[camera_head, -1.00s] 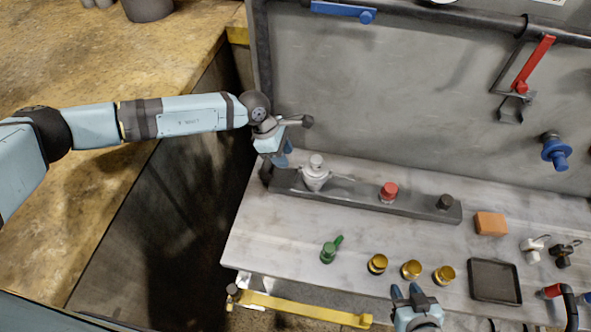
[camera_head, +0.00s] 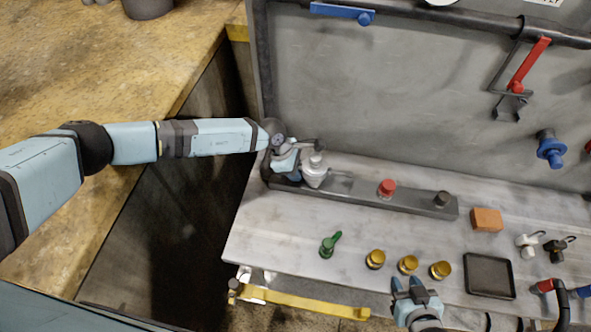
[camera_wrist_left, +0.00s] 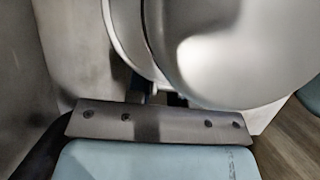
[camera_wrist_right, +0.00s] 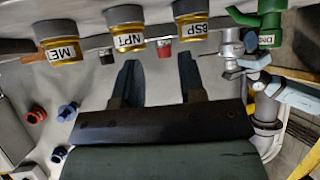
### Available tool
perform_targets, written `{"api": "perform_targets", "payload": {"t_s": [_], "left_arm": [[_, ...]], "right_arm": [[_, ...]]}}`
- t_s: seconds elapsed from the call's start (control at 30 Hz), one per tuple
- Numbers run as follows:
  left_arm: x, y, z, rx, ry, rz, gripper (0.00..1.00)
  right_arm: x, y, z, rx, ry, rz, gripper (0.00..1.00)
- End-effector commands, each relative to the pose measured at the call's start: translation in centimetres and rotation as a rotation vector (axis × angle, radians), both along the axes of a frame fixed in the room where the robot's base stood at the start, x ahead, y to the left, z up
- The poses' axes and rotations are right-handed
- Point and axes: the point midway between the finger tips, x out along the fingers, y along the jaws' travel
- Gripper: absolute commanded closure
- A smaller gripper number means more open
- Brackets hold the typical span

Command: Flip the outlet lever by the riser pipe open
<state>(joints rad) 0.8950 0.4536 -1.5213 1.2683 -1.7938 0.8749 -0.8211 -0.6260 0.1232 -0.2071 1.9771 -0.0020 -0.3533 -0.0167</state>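The dark riser pipe (camera_head: 260,80) runs up the panel's left edge. I cannot tell for sure which lever is the outlet lever. A blue lever (camera_head: 340,11) lies level along the top pipe. A silver fitting (camera_head: 315,173) with a short grey arm stands on the rail near the riser's foot. My left gripper (camera_head: 290,170) is low beside this fitting; its fingers are mostly hidden. The left wrist view shows a large grey rounded metal body (camera_wrist_left: 225,45) filling the picture. My right gripper (camera_head: 404,286) is open and empty at the bench front; it also shows in the right wrist view (camera_wrist_right: 157,78).
A red lever (camera_head: 530,65) and blue valve (camera_head: 550,150) are on the panel. A red knob (camera_head: 387,188), green valve (camera_head: 329,245), several brass fittings (camera_head: 408,264), an orange block (camera_head: 487,220) and dark tray (camera_head: 490,276) are on the bench. A yellow bar (camera_head: 305,304) runs along the front.

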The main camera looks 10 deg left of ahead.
Motion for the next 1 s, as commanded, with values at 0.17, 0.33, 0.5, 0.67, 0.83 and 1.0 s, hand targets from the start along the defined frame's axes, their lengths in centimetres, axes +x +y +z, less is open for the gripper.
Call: {"api": "perform_targets", "payload": {"t_s": [0.17, 0.33, 0.5, 0.67, 0.83, 1.0], "left_arm": [[0.0, 0.0, 0.0, 0.006, 0.001, -0.001, 1.0], [0.0, 0.2, 0.4, 0.152, 0.0, -0.006, 1.0], [0.0, 0.7, 0.6, 0.325, 0.001, -0.004, 1.0], [0.0, 1.0, 0.7, 0.375, 0.002, 0.001, 1.0], [0.0, 1.0, 0.7, 0.374, 0.003, 0.001, 1.0], [0.0, 1.0, 0.7, 0.373, 0.003, 0.001, 0.63]], "right_arm": [[0.0, 0.0, 0.0, 0.002, -0.001, -0.001, 0.63], [0.0, 0.0, 0.0, 0.001, -0.001, -0.002, 0.63], [0.0, 0.0, -0.3, 0.001, -0.001, -0.001, 0.63], [0.0, 0.0, -0.3, -0.002, -0.001, 0.002, 0.63], [0.0, 0.0, -0.2, -0.003, -0.003, 0.006, 0.63], [0.0, 0.0, -0.2, -0.004, -0.003, 0.006, 0.63]]}}
